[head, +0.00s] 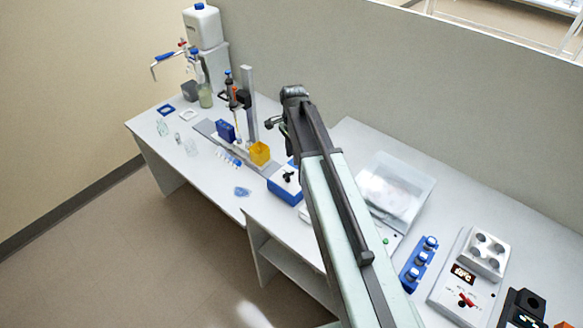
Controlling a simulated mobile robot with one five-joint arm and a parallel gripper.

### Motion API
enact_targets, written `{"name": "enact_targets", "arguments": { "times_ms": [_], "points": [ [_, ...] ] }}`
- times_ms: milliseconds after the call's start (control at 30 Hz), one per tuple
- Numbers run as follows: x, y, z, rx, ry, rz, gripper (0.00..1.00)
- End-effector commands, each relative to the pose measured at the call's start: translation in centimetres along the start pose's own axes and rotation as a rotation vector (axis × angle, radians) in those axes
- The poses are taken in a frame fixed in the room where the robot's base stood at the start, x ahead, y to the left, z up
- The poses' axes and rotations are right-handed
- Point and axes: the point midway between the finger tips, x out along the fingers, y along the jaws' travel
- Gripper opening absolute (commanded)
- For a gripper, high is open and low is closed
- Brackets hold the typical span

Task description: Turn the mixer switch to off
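A blue box with a white top (284,190) stands on the bench just left of my arm. A black knob (288,177) sits on its top; it may be the mixer switch, but I cannot read a label or setting. My arm partly covers the box's right side. My gripper (275,124) shows small and dark at the arm's far end, above and behind the knob and apart from it in the picture. I cannot tell whether its fingers are open or shut. Another device, with a red switch (466,300) and a lit display (463,273), stands at the lower right.
A yellow box (260,153), a blue box (226,131) and an upright stand (249,104) are left of the arm. A clear-lidded device (396,188) and a blue rack of vials (418,264) are to its right. A wall runs behind; floor is open at front left.

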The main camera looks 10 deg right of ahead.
Motion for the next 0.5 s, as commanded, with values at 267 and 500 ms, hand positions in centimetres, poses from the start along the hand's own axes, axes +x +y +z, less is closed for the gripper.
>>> {"name": "enact_targets", "arguments": {
  "times_ms": [267,500],
  "points": [
    [5.1,0.0,0.0,-0.002,0.000,0.000,0.33],
    [7.5,0.0,0.0,-0.002,0.000,0.000,0.33]
  ]
}}
